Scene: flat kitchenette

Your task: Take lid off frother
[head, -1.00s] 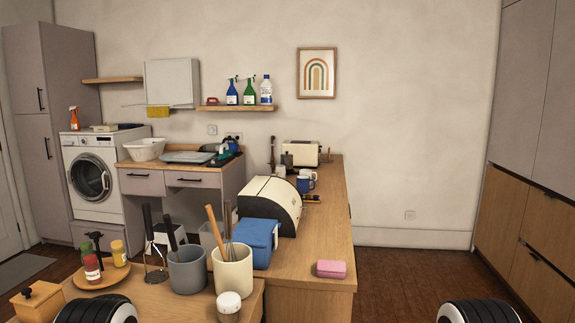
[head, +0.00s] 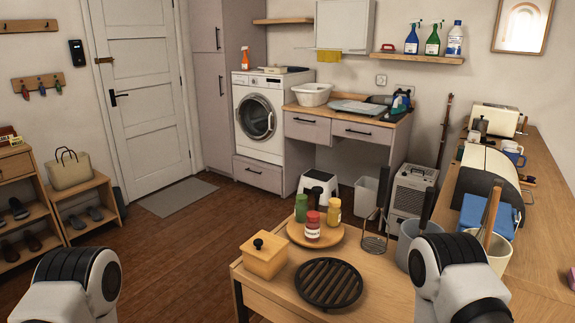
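I cannot identify the frother for certain. A small grey canister (head: 480,125) stands on the far part of the long wooden counter at the right, beside the toaster; it is too small to tell whether it is the frother. Only rounded links of my two arms show at the bottom left and bottom right. Neither gripper is in view.
The near counter holds a wooden box (head: 265,256), a black trivet (head: 329,284) and a round tray (head: 297,236) with bottles. Open floor (head: 180,235) lies left.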

